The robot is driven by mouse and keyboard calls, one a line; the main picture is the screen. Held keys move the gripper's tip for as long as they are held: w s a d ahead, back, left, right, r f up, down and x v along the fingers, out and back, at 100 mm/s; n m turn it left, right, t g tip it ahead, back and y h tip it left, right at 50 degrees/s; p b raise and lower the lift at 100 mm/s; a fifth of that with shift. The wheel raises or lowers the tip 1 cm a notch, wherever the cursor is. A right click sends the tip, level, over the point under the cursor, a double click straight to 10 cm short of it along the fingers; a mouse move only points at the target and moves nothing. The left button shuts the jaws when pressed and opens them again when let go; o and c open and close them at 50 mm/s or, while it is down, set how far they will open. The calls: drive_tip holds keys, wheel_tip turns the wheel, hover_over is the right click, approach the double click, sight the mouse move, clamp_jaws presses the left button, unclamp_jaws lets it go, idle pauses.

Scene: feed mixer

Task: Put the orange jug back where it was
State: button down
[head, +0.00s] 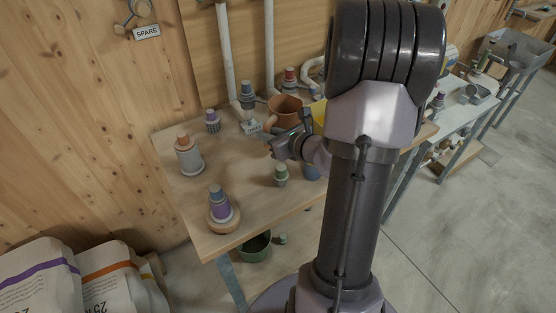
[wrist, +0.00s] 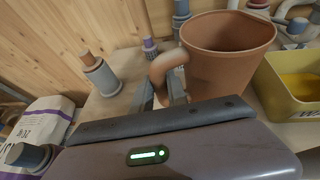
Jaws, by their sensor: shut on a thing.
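The orange jug (head: 284,108) stands upright at the back of the wooden table in the head view, partly hidden behind my gripper. In the wrist view the orange jug (wrist: 226,55) is large, with its open rim up and its handle on the left. My gripper (head: 271,146) is at the jug's handle side. In the wrist view my gripper's fingers (wrist: 168,92) are closed on the handle. The jug looks empty as far as I see inside. Whether its base touches the table is hidden.
A yellow bin (wrist: 288,88) stands right of the jug. A grey cylinder with an orange top (head: 188,157), a purple-grey fitting (head: 220,208), a green-topped fitting (head: 281,174) and a small purple fitting (head: 212,121) stand on the table (head: 240,180). White pipes rise behind. The table's left middle is clear.

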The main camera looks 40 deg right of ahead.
wheel_tip(320, 180, down, 7)
drive_tip(key=b, duration=0.2)
drive_tip(key=shift+w+d+b, duration=0.1)
drive_tip(key=shift+b, duration=0.25)
drive_tip(key=shift+r, duration=0.15)
drive_tip(key=c, duration=1.3)
unclamp_jaws()
